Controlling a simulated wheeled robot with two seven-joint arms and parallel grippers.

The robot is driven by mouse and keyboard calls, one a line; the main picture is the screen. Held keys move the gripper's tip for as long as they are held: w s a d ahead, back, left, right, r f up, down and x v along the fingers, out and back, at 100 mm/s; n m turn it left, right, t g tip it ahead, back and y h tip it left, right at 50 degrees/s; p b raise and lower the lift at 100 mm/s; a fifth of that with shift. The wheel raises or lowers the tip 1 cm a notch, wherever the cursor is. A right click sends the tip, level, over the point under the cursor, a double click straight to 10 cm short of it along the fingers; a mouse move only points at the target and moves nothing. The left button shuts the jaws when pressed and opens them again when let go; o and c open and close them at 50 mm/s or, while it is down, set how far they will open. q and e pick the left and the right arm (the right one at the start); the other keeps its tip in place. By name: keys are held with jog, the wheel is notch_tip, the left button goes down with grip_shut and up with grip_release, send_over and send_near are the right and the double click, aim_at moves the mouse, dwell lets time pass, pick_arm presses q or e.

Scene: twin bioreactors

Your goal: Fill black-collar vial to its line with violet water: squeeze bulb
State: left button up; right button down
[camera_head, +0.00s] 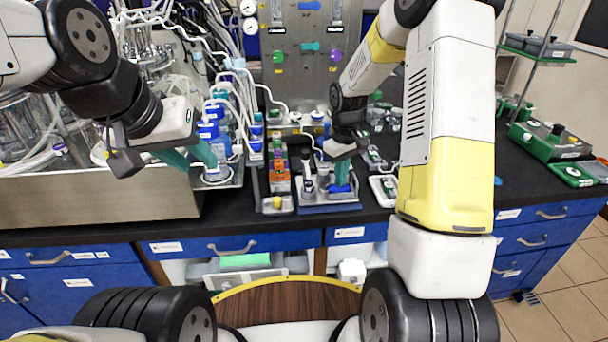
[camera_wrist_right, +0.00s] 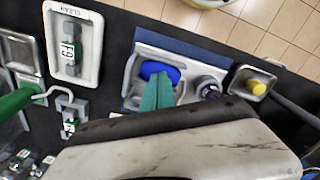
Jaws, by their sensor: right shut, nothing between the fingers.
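A blue bulb (camera_wrist_right: 161,70) sits in a grey station (camera_head: 330,209) with a blue base on the bench. My right gripper (camera_head: 342,180) points down at the bulb, its teal fingers (camera_wrist_right: 157,95) closed together and over it, with nothing between them. Beside the bulb, a round vessel with a dark rim and a violet tint (camera_wrist_right: 208,88) stands in the same station. I cannot tell whether it is the black-collar vial, nor read its line or level. My left gripper (camera_head: 200,165) has its teal fingers apart, near blue-capped bottles (camera_head: 212,130) at the left.
A white tray (camera_wrist_right: 52,62) marked CLEAN holds a small tagged item. A yellow-topped piece (camera_wrist_right: 257,87) stands on the station's other side. Orange and purple blocks (camera_head: 279,178) stand left of the station. Tubing and glassware crowd the left bench. The bench's front edge is close.

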jog(key=shift+f, duration=0.2)
dwell(0.3)
jog(key=shift+r, duration=1.45)
jog(key=shift+r, duration=2.5)
